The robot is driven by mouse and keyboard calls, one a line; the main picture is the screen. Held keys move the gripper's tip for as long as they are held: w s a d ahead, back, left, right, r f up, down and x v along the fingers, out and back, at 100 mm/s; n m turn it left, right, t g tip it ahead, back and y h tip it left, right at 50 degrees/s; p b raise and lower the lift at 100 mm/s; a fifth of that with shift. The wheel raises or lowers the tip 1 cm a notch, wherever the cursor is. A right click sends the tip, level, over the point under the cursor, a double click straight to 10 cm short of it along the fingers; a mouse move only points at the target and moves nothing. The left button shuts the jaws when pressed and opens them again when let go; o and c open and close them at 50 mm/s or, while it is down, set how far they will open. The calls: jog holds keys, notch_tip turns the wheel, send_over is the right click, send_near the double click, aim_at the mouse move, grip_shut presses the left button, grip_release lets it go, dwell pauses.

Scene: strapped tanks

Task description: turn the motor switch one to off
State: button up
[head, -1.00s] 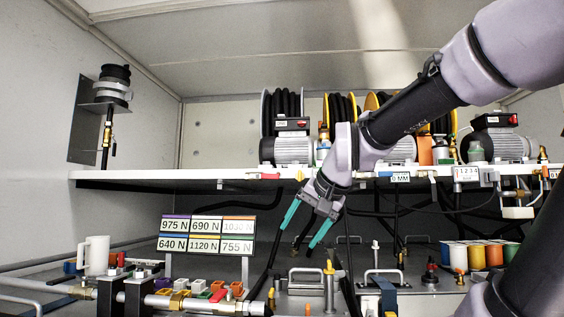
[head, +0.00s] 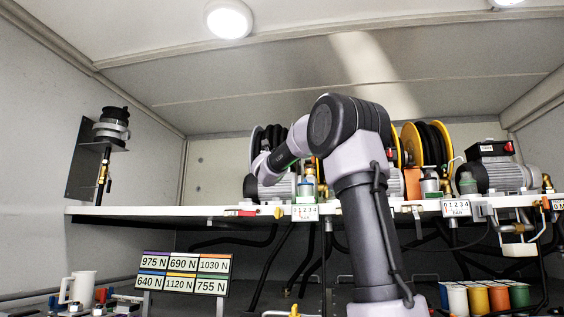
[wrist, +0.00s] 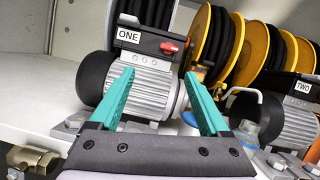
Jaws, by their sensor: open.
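In the wrist view, motor one (wrist: 140,85) is a grey finned motor with a black end and a black switch box labelled ONE (wrist: 129,36). A small red switch (wrist: 169,47) sits on the right of that box. My gripper (wrist: 158,100) is open, its two teal fingers pointing toward the motor from below the box. No object is between the fingers. In the head view, motor one (head: 268,187) stands on the shelf, mostly behind my arm. Its switch and my gripper are hidden there.
Motor two (wrist: 295,110) stands at right with its label TWO (wrist: 304,88). Hose reels (wrist: 220,55) stand behind the motors. In the head view another motor (head: 492,175) stands farther right on the white shelf (head: 130,214). Weight signs (head: 182,273) stand below.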

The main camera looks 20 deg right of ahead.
jog(key=w+d+r+m+h, duration=0.1)
jog(key=w+d+r+m, duration=0.1)
jog(key=w+d+r, duration=0.3)
jog(key=w+d, duration=0.2)
jog(key=w, duration=0.2)
jog(key=shift+m+h, duration=0.4)
jog(key=shift+a, duration=0.1)
grip_shut()
